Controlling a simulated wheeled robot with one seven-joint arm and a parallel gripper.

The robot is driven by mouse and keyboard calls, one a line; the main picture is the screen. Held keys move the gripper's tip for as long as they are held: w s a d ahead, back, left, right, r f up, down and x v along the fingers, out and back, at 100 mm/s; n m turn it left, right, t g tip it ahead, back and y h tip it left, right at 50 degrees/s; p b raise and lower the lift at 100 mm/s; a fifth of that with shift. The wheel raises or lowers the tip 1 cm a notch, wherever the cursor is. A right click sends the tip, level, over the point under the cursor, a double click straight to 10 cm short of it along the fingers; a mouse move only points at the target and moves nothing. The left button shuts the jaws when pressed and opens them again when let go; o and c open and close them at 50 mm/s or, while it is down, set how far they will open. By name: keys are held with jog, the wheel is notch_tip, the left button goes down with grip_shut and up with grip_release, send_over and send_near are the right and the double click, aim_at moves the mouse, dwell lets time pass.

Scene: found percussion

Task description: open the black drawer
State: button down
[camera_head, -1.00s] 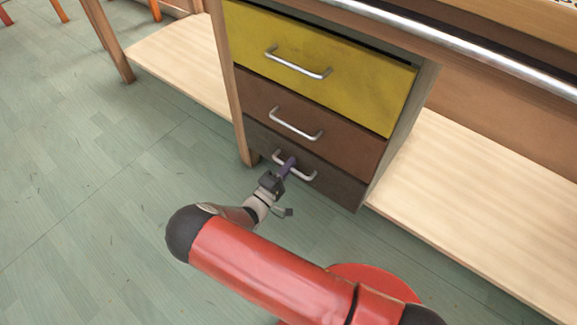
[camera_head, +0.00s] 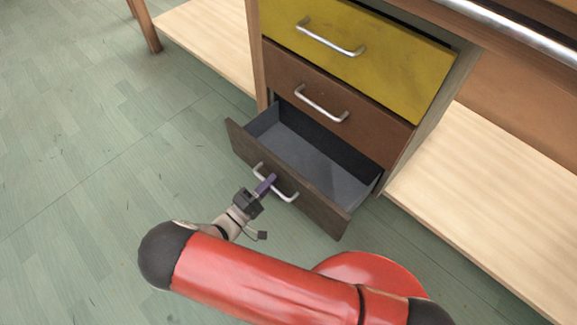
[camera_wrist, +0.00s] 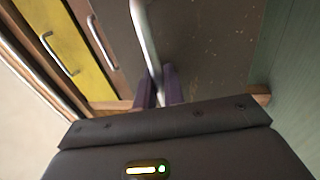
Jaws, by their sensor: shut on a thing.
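The black drawer (camera_head: 318,208) is the lowest of a stack of three and stands pulled out, with its empty grey inside showing in the head view. Its silver bar handle (camera_head: 288,196) is on the dark front panel. My gripper (camera_head: 270,181), with purple fingers, is shut on this handle near its middle. In the wrist view the fingers (camera_wrist: 157,86) sit on either side of the handle (camera_wrist: 145,35), and the dark drawer front (camera_wrist: 205,45) lies beyond them.
Above are a shut brown drawer (camera_head: 345,105) and a shut yellow drawer (camera_head: 370,60), each with a silver handle. A pale wooden shelf (camera_head: 490,200) is on the right and another (camera_head: 210,40) on the left. Green floor (camera_head: 90,150) is clear on the left.

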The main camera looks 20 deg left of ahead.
jog(key=r+b+v, duration=0.1)
jog(key=v, duration=0.6)
jog(key=shift+s, duration=0.15)
jog(key=shift+a+r, duration=0.1)
jog(key=shift+r, duration=0.05)
jog(key=c, duration=1.9)
grip_release()
jog(key=v, duration=0.8)
jog(key=shift+b, duration=0.3)
jog(key=shift+r, duration=0.1)
